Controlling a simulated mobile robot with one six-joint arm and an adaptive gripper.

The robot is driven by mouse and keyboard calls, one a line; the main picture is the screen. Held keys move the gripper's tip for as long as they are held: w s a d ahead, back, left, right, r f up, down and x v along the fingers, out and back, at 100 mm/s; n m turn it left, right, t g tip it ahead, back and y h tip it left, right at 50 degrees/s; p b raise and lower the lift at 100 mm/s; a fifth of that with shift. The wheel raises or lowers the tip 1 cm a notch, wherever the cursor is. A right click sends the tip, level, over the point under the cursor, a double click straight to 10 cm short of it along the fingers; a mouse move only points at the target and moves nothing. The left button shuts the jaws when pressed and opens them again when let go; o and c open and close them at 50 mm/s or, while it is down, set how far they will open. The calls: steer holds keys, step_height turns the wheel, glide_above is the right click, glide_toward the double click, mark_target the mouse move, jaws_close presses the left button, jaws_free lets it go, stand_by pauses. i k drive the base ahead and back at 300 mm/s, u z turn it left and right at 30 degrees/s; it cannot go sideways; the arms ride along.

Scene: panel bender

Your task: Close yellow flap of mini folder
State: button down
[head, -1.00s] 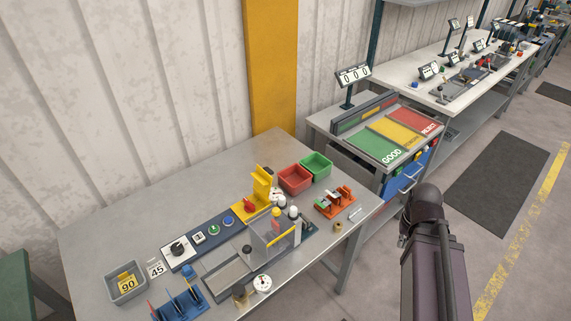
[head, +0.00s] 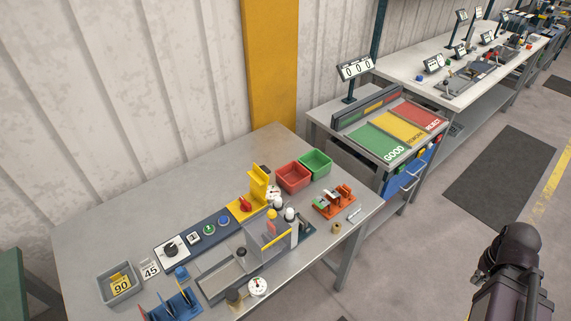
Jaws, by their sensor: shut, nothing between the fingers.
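Part of my dark arm shows at the lower right, away from the bench. My gripper is out of view.
The floor right of the bench is clear.

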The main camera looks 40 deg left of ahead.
mark_target(259, 178)
steer(key=z, duration=0.15)
steer(key=k, duration=1.15)
steer(key=u, duration=0.95)
steer(key=i, duration=1)
